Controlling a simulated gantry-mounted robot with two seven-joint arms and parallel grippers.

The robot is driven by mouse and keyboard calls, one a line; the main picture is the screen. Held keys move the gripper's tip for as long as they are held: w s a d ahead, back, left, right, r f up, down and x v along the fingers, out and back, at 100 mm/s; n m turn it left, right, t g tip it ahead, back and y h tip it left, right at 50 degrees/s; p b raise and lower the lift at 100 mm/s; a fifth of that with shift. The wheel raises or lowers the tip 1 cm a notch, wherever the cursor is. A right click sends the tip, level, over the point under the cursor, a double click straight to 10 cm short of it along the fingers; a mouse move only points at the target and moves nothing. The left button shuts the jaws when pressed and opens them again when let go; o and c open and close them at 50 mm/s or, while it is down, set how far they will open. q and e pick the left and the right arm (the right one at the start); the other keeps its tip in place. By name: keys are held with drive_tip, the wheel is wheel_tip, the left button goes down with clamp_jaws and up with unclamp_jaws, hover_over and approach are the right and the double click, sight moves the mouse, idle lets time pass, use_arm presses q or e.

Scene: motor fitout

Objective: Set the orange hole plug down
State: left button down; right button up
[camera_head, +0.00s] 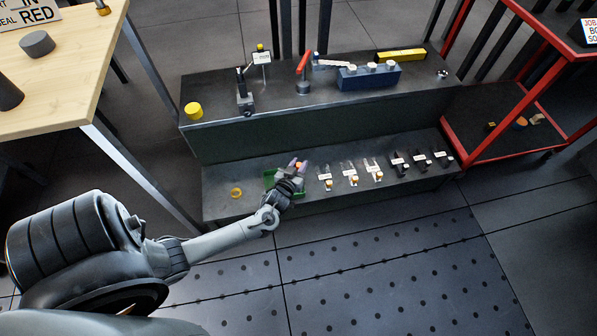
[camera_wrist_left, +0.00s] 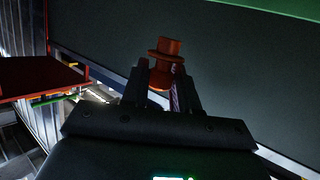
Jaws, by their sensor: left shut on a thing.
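My left gripper (camera_head: 289,181) reaches to the lower dark shelf (camera_head: 228,210), over a green tray (camera_head: 269,178) that it partly hides. In the left wrist view its two fingers (camera_wrist_left: 166,92) are shut on the orange hole plug (camera_wrist_left: 165,50), which sticks out beyond the fingertips. The plug also shows as a small orange spot at the gripper tip in the head view (camera_head: 298,166). I cannot tell whether the plug touches anything below it. My right gripper is not in view.
A yellow ring (camera_head: 236,193) lies left of the green tray. Several small labelled parts stand to the right along the lower shelf. The upper shelf holds a yellow cylinder (camera_head: 194,110), a blue block (camera_head: 368,77) and a yellow bar (camera_head: 400,55). A red-framed cart (camera_head: 497,140) stands at right.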

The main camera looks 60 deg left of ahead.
use_arm(q)
wheel_tip(320, 180, down, 3)
drive_tip(key=shift+f+b, duration=0.2)
drive_tip(key=shift+b, duration=0.9)
drive_tip(key=shift+r, duration=0.1)
drive_tip(key=shift+f, duration=0.65)
drive_tip(key=c, duration=0.8)
unclamp_jaws()
